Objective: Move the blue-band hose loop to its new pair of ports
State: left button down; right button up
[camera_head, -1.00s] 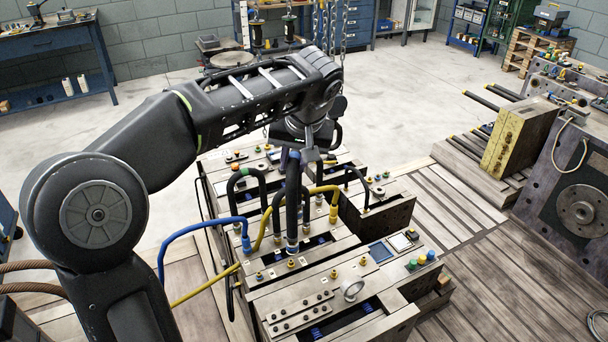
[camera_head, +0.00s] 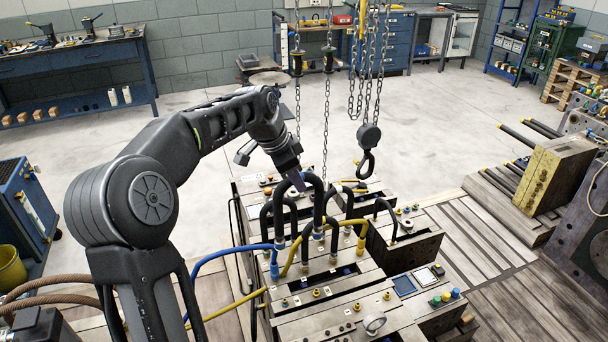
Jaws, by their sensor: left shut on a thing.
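My left gripper (camera_head: 297,183) reaches down from the upper left over the metal mould block (camera_head: 350,315). It is shut on the top of a tall black hose loop (camera_head: 318,203), with a dark blue patch at the grip. One leg of this loop comes down to a pale fitting on the block's top. Its other leg is hard to tell apart from the neighbouring hoses, and whether its ends are seated cannot be told. Other black hose loops (camera_head: 388,205) arch close by. My right gripper is not in view.
A blue hose (camera_head: 225,254) and a yellow hose (camera_head: 230,307) run off the block's left side. A chain hook (camera_head: 368,150) hangs just behind the block. Brass ports (camera_head: 316,292) dot the front top. A small dial (camera_head: 374,323) stands near the front.

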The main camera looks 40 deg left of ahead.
pick_arm(q)
notch_tip(320, 180, down, 24)
jog(key=b, duration=1.7)
jog(key=shift+d+r, duration=0.15)
jog(key=shift+d, duration=0.05)
jog(key=shift+d+r, duration=0.1)
jog(key=shift+d, duration=0.05)
jog(key=shift+f+b, duration=1.1)
jog(key=shift+f, duration=0.4)
dwell(2.4)
jog(key=shift+s+d+f, duration=0.1)
jog(key=shift+f, duration=0.05)
jog(key=c, duration=1.1)
grip_release()
jog(key=shift+c, duration=0.2)
